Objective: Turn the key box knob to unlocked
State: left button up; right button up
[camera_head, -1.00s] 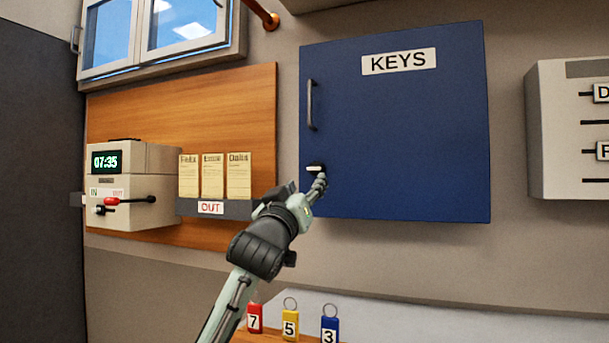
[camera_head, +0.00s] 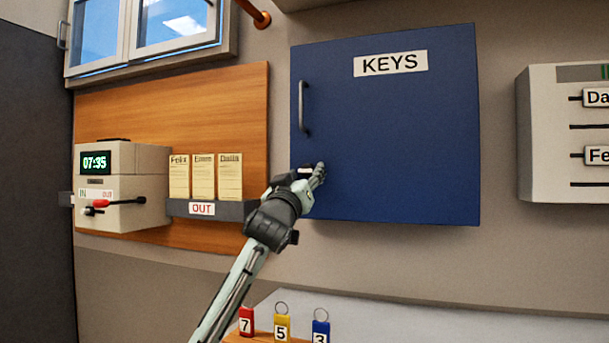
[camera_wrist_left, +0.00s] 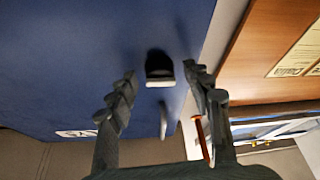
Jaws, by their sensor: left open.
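The blue key box (camera_head: 400,140) with a KEYS label hangs on the wall and its door is shut. Its knob (camera_head: 304,169) is at the door's lower left, partly hidden by my left gripper (camera_head: 318,175). In the left wrist view the knob (camera_wrist_left: 160,66) is dark with a pale bar lying across the picture. My left gripper (camera_wrist_left: 161,76) is open, with one finger on each side of the knob and visible gaps to it. I cannot tell how deep the fingertips reach around it. My right gripper is not in view.
A vertical handle (camera_head: 304,107) sits on the door above the knob. To the left are a card rack (camera_head: 235,211) marked OUT and a time clock (camera_head: 122,160). Several numbered key tags (camera_head: 282,327) stand below. A grey board (camera_head: 560,130) is at the right.

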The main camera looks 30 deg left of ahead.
pick_arm(q)
grip_shut()
jog(key=shift+m, duration=0.5)
jog(key=m+h, duration=0.2)
jog(key=m, duration=0.1)
jog(key=m+h, duration=0.1)
jog(key=m, duration=0.1)
jog(key=shift+a+t, duration=0.25)
jog(key=shift+t, duration=0.15)
jog(key=m+h, duration=0.1)
jog(key=m, duration=0.2)
jog(key=m+h, duration=0.2)
jog(key=m, duration=0.1)
jog(key=shift+s+a+m, duration=0.15)
jog(key=shift+a+m, duration=0.05)
jog(key=shift+m, duration=0.2)
jog(key=m+h, duration=0.1)
jog(key=m, duration=0.1)
jog(key=m+g+h, duration=0.1)
jog(key=m, duration=0.1)
jog(key=m+h, duration=0.1)
jog(key=shift+a+r+m, duration=0.1)
jog(key=shift+r+m, duration=0.2)
jog(key=shift+m, duration=0.1)
jog(key=m+g, duration=0.2)
jog(key=m, duration=0.3)
jog(key=shift+h, duration=0.4)
jog(key=shift+m, duration=0.3)
